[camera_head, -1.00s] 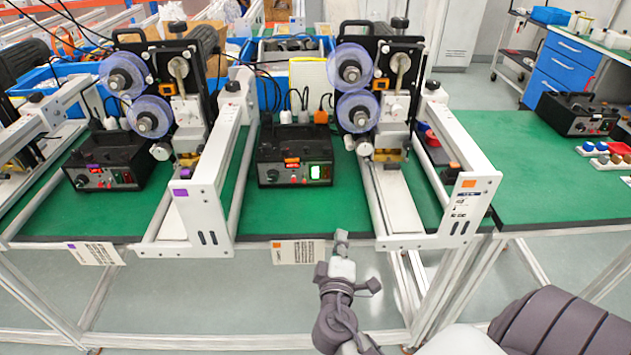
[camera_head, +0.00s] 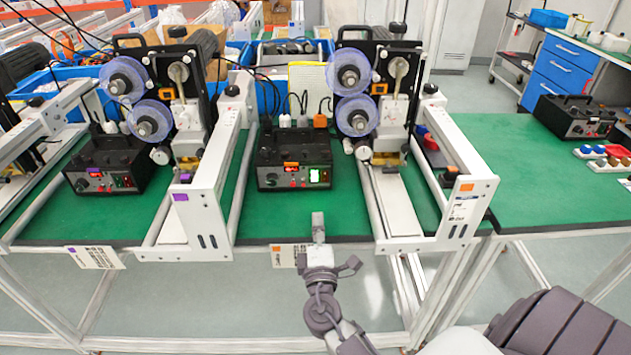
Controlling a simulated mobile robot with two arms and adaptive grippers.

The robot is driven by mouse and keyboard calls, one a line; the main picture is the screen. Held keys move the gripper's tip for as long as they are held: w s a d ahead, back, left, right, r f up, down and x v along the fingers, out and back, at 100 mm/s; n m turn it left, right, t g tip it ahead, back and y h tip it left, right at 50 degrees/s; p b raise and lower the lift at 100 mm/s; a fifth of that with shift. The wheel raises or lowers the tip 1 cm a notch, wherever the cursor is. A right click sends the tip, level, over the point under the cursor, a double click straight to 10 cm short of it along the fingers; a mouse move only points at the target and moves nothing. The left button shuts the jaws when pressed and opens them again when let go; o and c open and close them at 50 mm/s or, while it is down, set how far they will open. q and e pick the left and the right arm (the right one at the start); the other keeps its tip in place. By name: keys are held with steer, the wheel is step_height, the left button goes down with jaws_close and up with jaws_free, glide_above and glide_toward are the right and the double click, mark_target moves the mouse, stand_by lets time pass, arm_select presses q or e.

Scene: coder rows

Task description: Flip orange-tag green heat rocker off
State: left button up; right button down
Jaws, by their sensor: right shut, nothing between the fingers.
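The orange-tag control box (camera_head: 283,177) is a black unit on the green bench top between two white machine frames. Its orange tag (camera_head: 291,165) sits on the upper front face, above a small red display. The green heat rocker (camera_head: 314,175) glows bright at the right of its front panel, with a darker green-lit switch beside it. My right gripper (camera_head: 318,219) is shut and empty, its tips just over the bench's front edge, in front of and below the box, apart from it. My left gripper is not in view.
A purple-tag box (camera_head: 104,171) stands on the left. The white frame with the orange label (camera_head: 466,187) stands to the right, and the purple-labelled frame (camera_head: 181,197) to the left. Bare green bench top (camera_head: 280,212) lies between them. Another black box (camera_head: 574,117) is at far right.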

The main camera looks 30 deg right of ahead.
mark_target(316, 173)
steer(key=p+x, duration=0.3)
steer(key=x, duration=0.9)
steer(key=shift+d, duration=0.1)
steer(key=r+p, duration=0.1)
steer(key=p, duration=0.1)
steer(key=r+g+p, duration=0.1)
steer(key=p, duration=0.2)
steer(key=shift+w+d+y+p, duration=0.2)
steer(key=shift+y+p, duration=0.1)
steer(key=shift+y, duration=0.1)
steer(key=shift+f+b, duration=0.5)
steer(key=shift+b, duration=0.3)
